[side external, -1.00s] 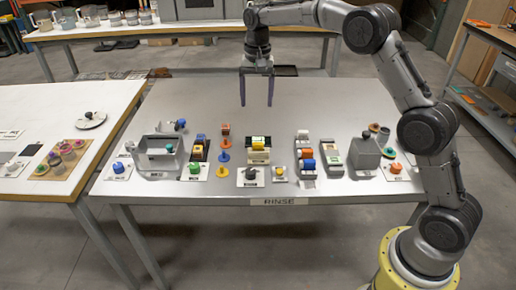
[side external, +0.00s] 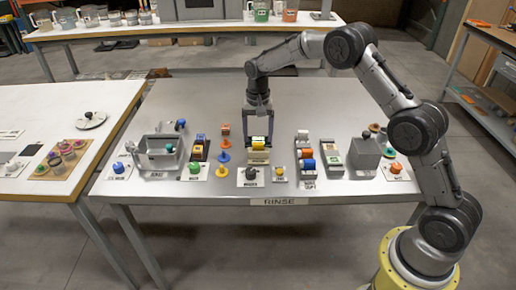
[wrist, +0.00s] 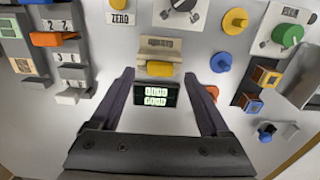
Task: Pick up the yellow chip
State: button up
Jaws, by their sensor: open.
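The yellow chip (wrist: 159,69) lies at the front of a beige holder (wrist: 160,46) in the wrist view, above a dark display (wrist: 156,96) with green digits. In the side view the chip (side external: 258,146) shows in the middle of the table. My gripper (wrist: 157,76) is open, with one dark finger on each side of the chip and visible gaps between. In the side view my gripper (side external: 258,138) points down at the holder from above. I cannot tell whether the fingertips are level with the chip.
Orange, blue and yellow pegs (side external: 223,157) stand just left of the holder. A grey bin (side external: 157,157) is at the left and a grey block (side external: 364,158) at the right. The back of the table is clear.

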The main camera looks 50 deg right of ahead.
aim_at(258, 150)
jog(key=shift+f, duration=1.15)
grip_shut()
